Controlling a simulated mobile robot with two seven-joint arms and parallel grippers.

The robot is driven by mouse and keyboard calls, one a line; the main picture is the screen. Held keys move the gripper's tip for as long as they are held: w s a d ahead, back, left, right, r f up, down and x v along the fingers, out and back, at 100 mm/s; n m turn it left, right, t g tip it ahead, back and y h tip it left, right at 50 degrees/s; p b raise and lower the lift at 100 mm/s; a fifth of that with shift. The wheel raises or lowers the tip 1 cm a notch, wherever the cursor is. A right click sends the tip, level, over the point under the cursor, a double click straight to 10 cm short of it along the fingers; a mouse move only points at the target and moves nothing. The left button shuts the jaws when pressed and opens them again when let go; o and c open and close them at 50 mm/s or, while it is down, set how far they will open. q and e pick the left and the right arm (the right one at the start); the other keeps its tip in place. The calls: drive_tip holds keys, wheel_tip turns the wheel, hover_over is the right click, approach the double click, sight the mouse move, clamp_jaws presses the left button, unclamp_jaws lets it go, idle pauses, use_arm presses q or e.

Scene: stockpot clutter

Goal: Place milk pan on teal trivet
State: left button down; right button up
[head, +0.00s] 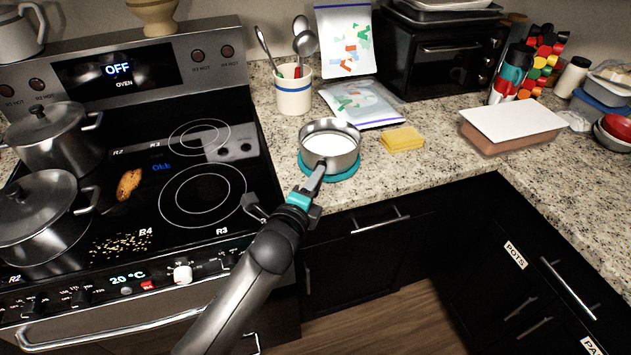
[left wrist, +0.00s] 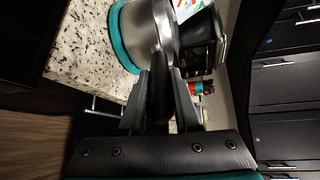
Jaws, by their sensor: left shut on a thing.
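The milk pan (head: 345,158) is a small steel pan with white liquid inside, upright at the front of the counter. The teal trivet (head: 345,174) shows as a rim beneath it. In the left wrist view, the turned picture shows the pan (left wrist: 158,25) with its base against or very close to the trivet (left wrist: 121,42); I cannot tell whether a thin gap remains. My left gripper (head: 312,184) is shut on the pan's handle, on the near side. Its fingers (left wrist: 160,95) flank the handle in the wrist view. My right gripper is not in view.
A yellow sponge (head: 402,138) lies right of the pan. The stove (head: 130,190), with two pots, is at left. A lidded container (head: 512,124) sits right; counter between it and the sponge is clear.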

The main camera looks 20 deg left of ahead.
use_arm(q)
drive_tip(key=shift+r, duration=0.15)
drive_tip(key=c, duration=1)
unclamp_jaws()
drive_tip(key=shift+f, duration=0.25)
drive_tip(key=o, duration=0.4)
drive_tip(key=shift+r, duration=0.1)
drive_tip(key=shift+s+r, duration=0.1)
drive_tip(key=shift+s, duration=0.05)
drive_tip(key=s, duration=0.3)
drive_tip(key=s+r, duration=0.1)
drive_tip(key=s, duration=0.3)
drive_tip(key=s+r, duration=0.1)
drive_tip(key=s, duration=0.3)
drive_tip(key=shift+s+a+r+p, duration=0.1)
drive_tip(key=shift+s+a+p, duration=0.2)
drive_tip(key=shift+p, duration=0.1)
